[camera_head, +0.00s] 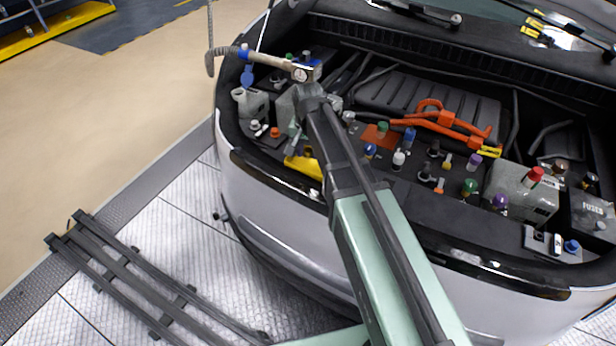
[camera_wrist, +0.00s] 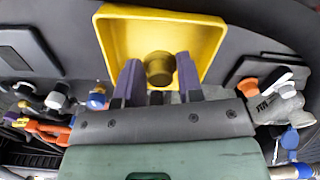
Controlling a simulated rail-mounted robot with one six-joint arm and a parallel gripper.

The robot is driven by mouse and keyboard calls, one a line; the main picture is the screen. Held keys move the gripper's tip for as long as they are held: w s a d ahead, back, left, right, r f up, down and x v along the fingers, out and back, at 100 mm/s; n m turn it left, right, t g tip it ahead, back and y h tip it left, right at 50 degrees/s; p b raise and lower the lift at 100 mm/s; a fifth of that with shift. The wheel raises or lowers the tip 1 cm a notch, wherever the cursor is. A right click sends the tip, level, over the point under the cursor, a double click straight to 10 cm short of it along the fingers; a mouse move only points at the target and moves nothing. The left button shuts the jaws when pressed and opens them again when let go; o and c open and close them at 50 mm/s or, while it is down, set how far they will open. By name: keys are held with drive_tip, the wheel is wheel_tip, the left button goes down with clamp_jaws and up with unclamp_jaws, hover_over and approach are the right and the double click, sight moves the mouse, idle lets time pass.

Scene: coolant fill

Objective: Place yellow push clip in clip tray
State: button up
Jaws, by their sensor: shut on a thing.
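The yellow clip tray (camera_wrist: 113,42) is open and fills the top middle of the wrist view. In the head view the tray (camera_head: 303,168) lies at the front left of the engine bay, partly hidden by my arm. My gripper (camera_wrist: 158,72) is shut on the yellow push clip (camera_wrist: 159,62), whose round, dark yellow head shows between the two fingers. The clip appears over the tray's inside in the wrist view. I cannot tell whether it touches the tray floor. In the head view my gripper (camera_head: 297,148) is just above the tray.
An orange cap (camera_wrist: 248,87) and a white reservoir sit right of the tray in the wrist view. Several coloured caps and orange cables (camera_head: 447,122) fill the bay to the right. A hose nozzle (camera_head: 300,73) is behind my wrist. The bay's front edge is close.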

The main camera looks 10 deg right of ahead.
sight(308, 155)
wheel_tip(308, 155, down, 5)
drive_tip(key=b, duration=0.4)
drive_tip(key=shift+r, duration=0.45)
drive_tip(key=shift+f, duration=0.15)
drive_tip(key=o, duration=0.8)
drive_tip(key=shift+c, duration=0.2)
